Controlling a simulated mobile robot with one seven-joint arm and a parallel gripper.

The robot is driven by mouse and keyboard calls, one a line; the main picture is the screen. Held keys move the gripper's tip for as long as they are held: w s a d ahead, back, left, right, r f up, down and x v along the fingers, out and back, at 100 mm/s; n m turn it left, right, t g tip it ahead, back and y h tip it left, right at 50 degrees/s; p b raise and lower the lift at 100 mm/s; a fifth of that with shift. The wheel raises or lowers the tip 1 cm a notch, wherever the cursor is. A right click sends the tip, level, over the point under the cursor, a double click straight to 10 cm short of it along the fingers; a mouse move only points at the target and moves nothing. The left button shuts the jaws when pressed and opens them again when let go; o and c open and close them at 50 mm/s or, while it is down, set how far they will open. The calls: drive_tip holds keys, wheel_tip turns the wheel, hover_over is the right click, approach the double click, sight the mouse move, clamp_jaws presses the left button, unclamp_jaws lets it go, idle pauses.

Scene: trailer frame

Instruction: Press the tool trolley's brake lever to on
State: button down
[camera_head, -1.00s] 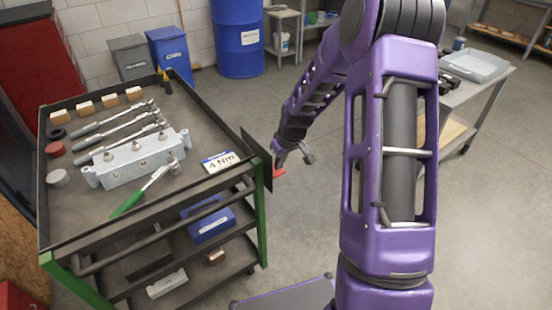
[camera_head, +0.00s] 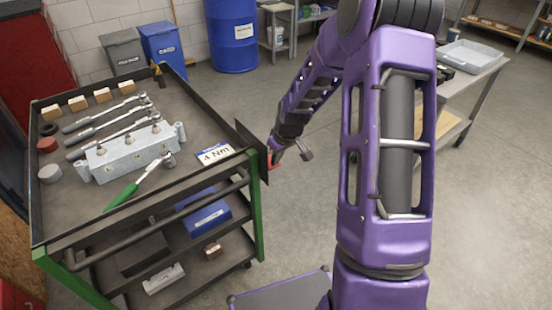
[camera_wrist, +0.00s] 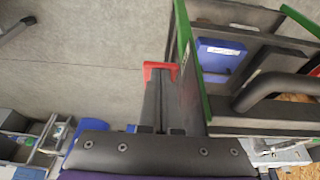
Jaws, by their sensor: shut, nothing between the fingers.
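The tool trolley (camera_head: 140,224), with a black top tray and green posts, stands at the left in the head view. The red brake lever (camera_head: 276,166) shows beside the dark plate at its right end. My gripper (camera_head: 273,154) is at the lever, largely hidden by my wrist and the plate's edge. In the wrist view my gripper (camera_wrist: 160,80) is shut, its dark fingers reaching to the red lever (camera_wrist: 161,65), which frames their tips. Whether they touch it I cannot tell. The trolley's green post (camera_wrist: 184,45) is close right of the fingers.
The trolley tray holds ratchets, wooden blocks, a metal block, a green-handled wrench (camera_head: 140,184) and a torque label (camera_head: 215,153). A blue box (camera_head: 206,214) lies on a lower shelf. A grey bench (camera_head: 475,75) stands right. The floor right of the trolley is clear.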

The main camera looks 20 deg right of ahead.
drive_tip(key=r+p, duration=0.3)
drive_tip(key=shift+w+r, duration=0.25)
drive_tip(key=s+d+r+p, duration=0.1)
drive_tip(key=s+d+r, duration=0.1)
drive_tip(key=s+r, duration=0.3)
drive_tip(key=s, duration=0.3)
drive_tip(key=shift+d, duration=0.2)
drive_tip(key=shift+w+r, duration=0.1)
drive_tip(key=shift+r, duration=0.05)
